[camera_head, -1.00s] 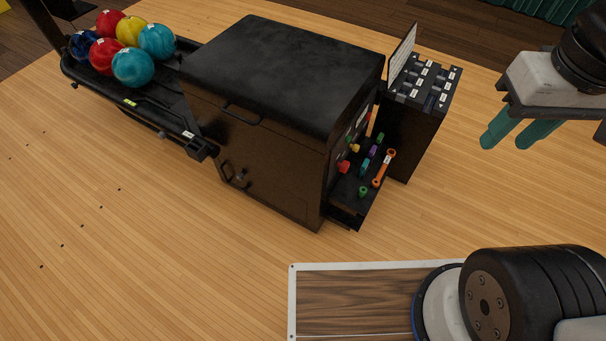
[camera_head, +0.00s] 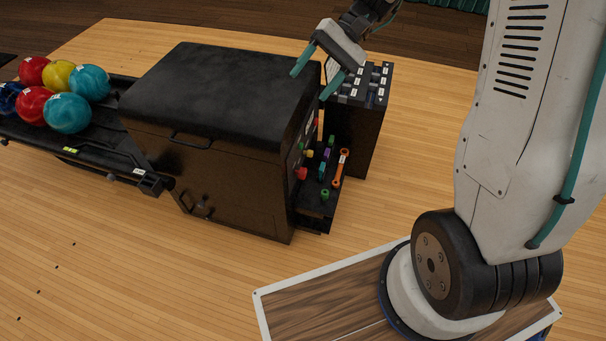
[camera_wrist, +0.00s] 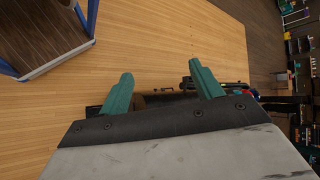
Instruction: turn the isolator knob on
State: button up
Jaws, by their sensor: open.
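The dark ball-return cabinet (camera_head: 205,190) stands in the middle of the head view. Small red (camera_head: 302,173) and yellow (camera_head: 309,154) parts stick out from its right side panel. I cannot tell which of them, if any, is the isolator knob. My gripper (camera_head: 311,85) is open and empty, with its teal fingers pointing down by the upper right of the cabinet lid in the picture. It appears above the cabinet and apart from the panel. In the wrist view the two fingers (camera_wrist: 161,72) are spread with wooden floor beyond them.
A side shelf (camera_head: 312,216) holds coloured small parts and an orange wrench (camera_head: 340,168). A dark switch stand (camera_head: 352,135) is right of the cabinet. A rack (camera_head: 100,155) with several balls extends left. Open wooden floor lies in front.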

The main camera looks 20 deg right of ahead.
jog(key=w+d+f+m+t+y, duration=0.1)
jog(key=w+f+m+y, duration=0.1)
jog(key=w+f, duration=0.4)
jog(key=w+d+f+m+t+y, duration=0.1)
jog(key=w+f+y, duration=0.25)
jog(key=f, duration=0.45)
jog(key=m+t, duration=1)
jog(key=t, duration=0.2)
send_near(303, 174)
jog(key=w+a+f, duration=0.1)
jog(key=w, duration=0.2)
jog(key=shift+h, duration=0.25)
jog(key=x, duration=0.7)
jog(key=shift+a+f, duration=0.15)
jog(key=shift+a, duration=0.3)
jog(key=c, duration=1)
